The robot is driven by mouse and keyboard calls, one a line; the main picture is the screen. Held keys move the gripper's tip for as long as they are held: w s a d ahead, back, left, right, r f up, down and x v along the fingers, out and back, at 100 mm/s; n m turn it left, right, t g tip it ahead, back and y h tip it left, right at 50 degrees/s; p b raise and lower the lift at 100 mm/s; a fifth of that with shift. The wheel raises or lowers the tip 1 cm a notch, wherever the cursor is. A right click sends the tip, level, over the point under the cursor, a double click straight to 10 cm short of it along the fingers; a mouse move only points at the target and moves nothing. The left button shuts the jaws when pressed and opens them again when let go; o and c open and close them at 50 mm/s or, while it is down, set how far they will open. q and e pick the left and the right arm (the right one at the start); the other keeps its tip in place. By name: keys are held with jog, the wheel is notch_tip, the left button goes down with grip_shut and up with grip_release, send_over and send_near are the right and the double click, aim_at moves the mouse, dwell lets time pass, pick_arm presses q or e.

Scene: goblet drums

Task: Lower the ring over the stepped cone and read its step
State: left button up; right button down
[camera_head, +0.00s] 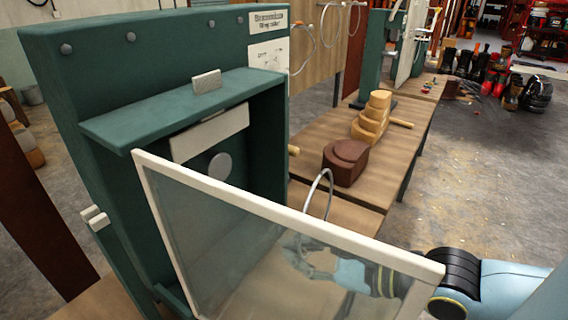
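The stepped cone (372,118) is tan wood with stacked steps and stands on the wooden bench beyond a dark brown block (346,162). A thin grey metal ring (320,178) stands up on edge above the top of a clear panel, nearer to me than the cone and apart from it. My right gripper (302,252) shows blurred through the panel, at the ring's lower part, and looks shut on it. The panel blurs the contact and the ring's lower part. My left gripper is not in view.
The white-framed clear panel (290,219) stands tilted out from a green cabinet (105,130), between my view and my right gripper. The bench (412,92) has bare room around the cone; open floor lies to the right.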

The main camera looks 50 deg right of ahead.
jog(key=r+p+v, duration=0.1)
jog(key=p+v, duration=0.3)
jog(key=v, duration=0.9)
jog(key=shift+r+p, duration=0.25)
jog(key=shift+p, duration=0.05)
jog(key=shift+a, duration=0.1)
dwell(0.7)
